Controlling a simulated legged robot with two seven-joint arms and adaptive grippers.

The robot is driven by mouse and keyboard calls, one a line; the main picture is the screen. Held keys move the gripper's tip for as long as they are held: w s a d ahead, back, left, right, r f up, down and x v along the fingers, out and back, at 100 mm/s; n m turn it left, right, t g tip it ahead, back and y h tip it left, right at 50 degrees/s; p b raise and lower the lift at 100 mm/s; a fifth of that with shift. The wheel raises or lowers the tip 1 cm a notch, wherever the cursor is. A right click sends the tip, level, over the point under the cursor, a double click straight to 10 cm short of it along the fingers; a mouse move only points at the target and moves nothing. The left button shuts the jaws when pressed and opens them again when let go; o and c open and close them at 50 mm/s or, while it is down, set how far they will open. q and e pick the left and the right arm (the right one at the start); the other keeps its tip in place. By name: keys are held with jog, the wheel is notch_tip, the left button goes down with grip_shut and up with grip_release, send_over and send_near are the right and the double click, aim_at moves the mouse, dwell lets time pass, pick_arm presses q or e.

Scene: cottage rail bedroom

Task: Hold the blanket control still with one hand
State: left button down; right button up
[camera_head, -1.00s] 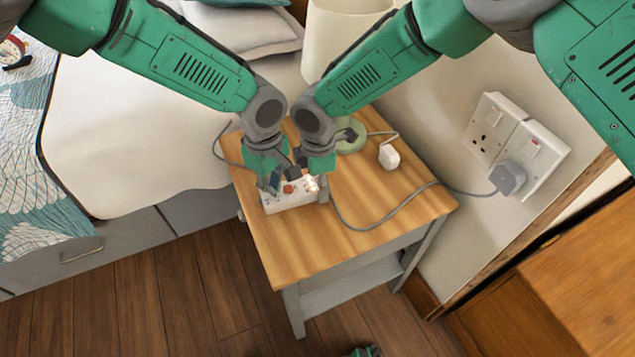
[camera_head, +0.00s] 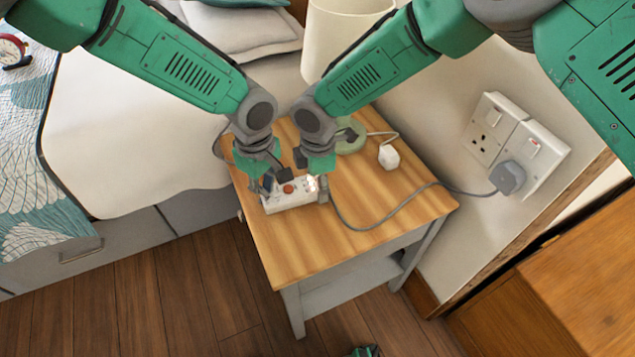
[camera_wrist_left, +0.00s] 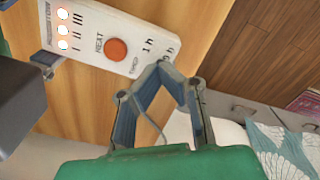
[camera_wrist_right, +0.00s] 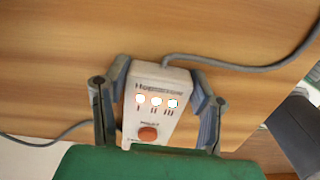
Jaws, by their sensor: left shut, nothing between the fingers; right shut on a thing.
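The blanket control (camera_head: 291,196) is a small white box on the bedside table, with an orange-red round button and three lit lights. It also shows in the left wrist view (camera_wrist_left: 90,36) and the right wrist view (camera_wrist_right: 152,118). My right gripper (camera_head: 307,186) is shut on the control, with one finger along each long side in the right wrist view (camera_wrist_right: 158,100). My left gripper (camera_head: 264,188) is shut and empty at the control's left end. In the left wrist view its fingertips (camera_wrist_left: 163,72) are close together beside the printed end; contact is unclear.
The wooden bedside table (camera_head: 340,240) has free room in front. A grey cord (camera_head: 395,220) runs to a plug (camera_head: 508,178) in the wall socket. A lamp (camera_head: 340,40) and a white plug-like piece (camera_head: 389,156) stand behind. The bed (camera_head: 130,140) is at left.

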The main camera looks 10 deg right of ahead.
pick_arm(q)
jog(key=shift+r, duration=3)
pick_arm(e)
jog(key=o, duration=1.3)
jog(key=shift+o, duration=0.2)
